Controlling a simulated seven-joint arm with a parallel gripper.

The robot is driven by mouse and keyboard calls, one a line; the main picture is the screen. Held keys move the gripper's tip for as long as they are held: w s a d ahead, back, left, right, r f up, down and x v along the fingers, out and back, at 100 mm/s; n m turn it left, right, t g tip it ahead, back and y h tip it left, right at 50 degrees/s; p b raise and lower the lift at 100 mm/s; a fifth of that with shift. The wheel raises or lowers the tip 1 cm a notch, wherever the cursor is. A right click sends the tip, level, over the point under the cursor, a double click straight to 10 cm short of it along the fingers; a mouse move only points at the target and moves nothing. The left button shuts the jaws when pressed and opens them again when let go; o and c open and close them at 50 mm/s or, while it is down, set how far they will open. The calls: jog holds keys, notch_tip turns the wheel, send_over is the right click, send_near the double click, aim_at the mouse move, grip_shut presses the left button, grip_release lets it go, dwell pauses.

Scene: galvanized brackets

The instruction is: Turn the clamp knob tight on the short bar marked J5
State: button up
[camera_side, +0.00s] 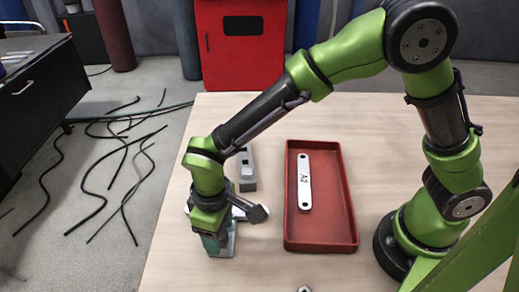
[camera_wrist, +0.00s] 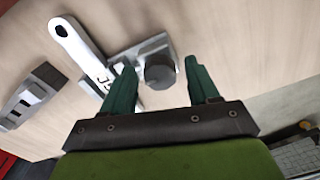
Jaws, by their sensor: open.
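In the wrist view a pale bar (camera_wrist: 83,48) lies diagonally, with a hole at its far end and dark lettering beginning with J; the rest of the mark is cut off by my left finger. A grey metal clamp bracket (camera_wrist: 150,45) lies against or under the bar; the exact contact is hidden. A dark round knob (camera_wrist: 160,72) stands on it. My gripper (camera_wrist: 160,64) is open, its two green fingers on either side of the knob, with a visible gap on each side. In the side view my gripper (camera_side: 213,243) is low over the bracket (camera_side: 229,240) and hides the knob.
A red tray (camera_side: 350,240) holds a pale bar marked A2 (camera_side: 304,180). Another grey bracket (camera_side: 246,168) stands behind my gripper and shows at left in the wrist view (camera_wrist: 32,95). A small part (camera_side: 304,289) sits at the front edge.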

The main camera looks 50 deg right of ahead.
jog(key=n, duration=1.1)
jog(key=shift+n, duration=0.4)
jog(key=n, duration=0.4)
jog(key=c, duration=1)
jog(key=shift+o, duration=0.2)
